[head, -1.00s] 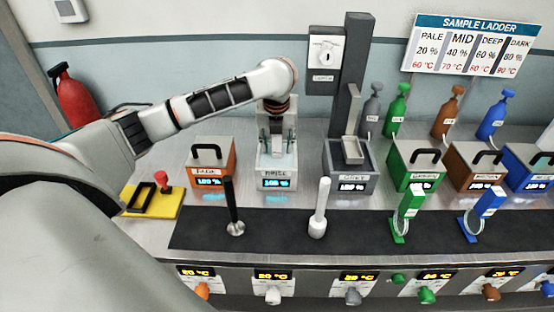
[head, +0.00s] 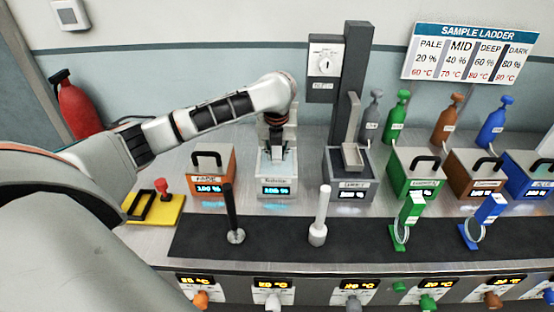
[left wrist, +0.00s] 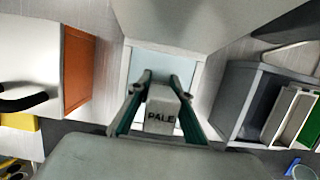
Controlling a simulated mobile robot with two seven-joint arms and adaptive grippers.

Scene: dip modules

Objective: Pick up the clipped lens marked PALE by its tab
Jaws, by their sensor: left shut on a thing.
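The tab marked PALE (left wrist: 160,116) is a small pale grey block in the left wrist view, with dark letters facing the camera. My left gripper (left wrist: 158,96) is shut on it, one finger on each side. In the head view my left gripper (head: 277,142) points down into the white module (head: 263,188), which has a lit readout on its front. The pale blue inside of this module (left wrist: 188,68) shows beyond the fingers in the left wrist view. The lens below the tab is hidden. My right gripper is in neither view.
An orange module (head: 225,166) stands left of the white one, a grey module (head: 350,188) right of it. On the dark mat (head: 275,235) are a black rod (head: 230,205), a white rod (head: 321,205), and green (head: 411,209) and blue (head: 487,208) tabbed rings.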

